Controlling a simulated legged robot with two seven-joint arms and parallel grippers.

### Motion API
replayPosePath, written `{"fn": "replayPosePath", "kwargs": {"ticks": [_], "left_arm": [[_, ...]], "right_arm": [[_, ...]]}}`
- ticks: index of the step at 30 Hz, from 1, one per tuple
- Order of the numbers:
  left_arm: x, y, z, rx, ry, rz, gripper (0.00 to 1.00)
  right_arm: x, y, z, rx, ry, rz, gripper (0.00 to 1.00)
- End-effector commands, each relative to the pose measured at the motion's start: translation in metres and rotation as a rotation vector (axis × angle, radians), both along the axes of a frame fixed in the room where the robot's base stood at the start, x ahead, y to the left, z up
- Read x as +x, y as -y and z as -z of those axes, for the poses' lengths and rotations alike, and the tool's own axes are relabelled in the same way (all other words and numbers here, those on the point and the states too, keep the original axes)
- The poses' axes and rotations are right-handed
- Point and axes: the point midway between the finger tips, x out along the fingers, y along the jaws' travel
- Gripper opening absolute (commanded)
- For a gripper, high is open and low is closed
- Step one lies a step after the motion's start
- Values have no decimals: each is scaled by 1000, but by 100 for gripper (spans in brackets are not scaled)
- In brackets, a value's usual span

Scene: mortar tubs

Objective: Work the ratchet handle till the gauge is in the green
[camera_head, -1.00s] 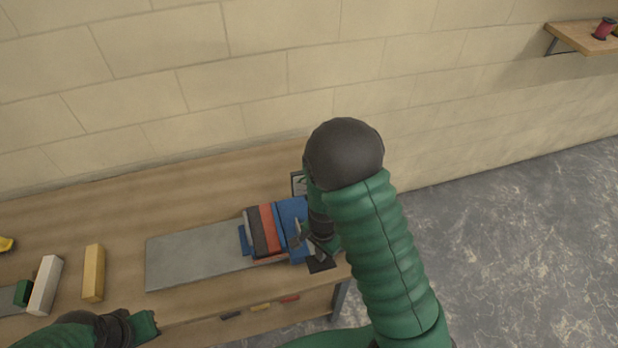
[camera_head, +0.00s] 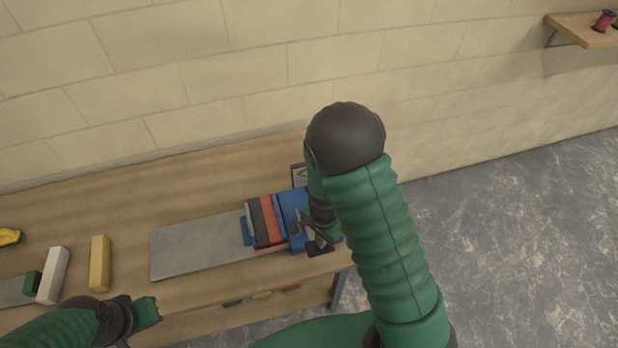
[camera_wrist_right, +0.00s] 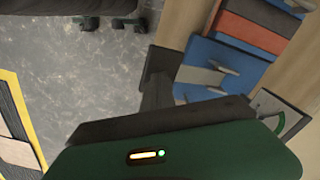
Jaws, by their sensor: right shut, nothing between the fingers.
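A blue device (camera_head: 292,205) with a red band and a dark band sits at the right end of the bench, on a long grey plate (camera_head: 195,246). It also shows in the right wrist view (camera_wrist_right: 228,58), with a grey lever-like part (camera_wrist_right: 203,76) on its blue face; this may be the ratchet handle. A framed gauge (camera_wrist_right: 278,112) stands beside it, partly cut off by my gripper; its needle cannot be read. My right gripper (camera_head: 318,244) is shut and empty, close beside the device; contact cannot be told. My left gripper (camera_head: 147,312) is over the bench's front edge, its jaws unclear.
A wall shelf (camera_head: 580,29) holds a red spool (camera_head: 604,20). The floor right of the bench is clear.

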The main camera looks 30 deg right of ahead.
Motion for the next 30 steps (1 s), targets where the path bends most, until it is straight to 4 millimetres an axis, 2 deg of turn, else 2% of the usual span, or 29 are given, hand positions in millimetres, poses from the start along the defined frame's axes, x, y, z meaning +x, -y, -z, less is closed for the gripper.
{"fn": "replayPosePath", "kwargs": {"ticks": [3, 30], "left_arm": [[0, 0, 11, 0, 0, 0, 0], [0, 0, 61, 0, 0, 0, 0]], "right_arm": [[0, 0, 13, 1, -1, 0, 0], [3, 1, 76, -4, 5, 1, 0]]}}
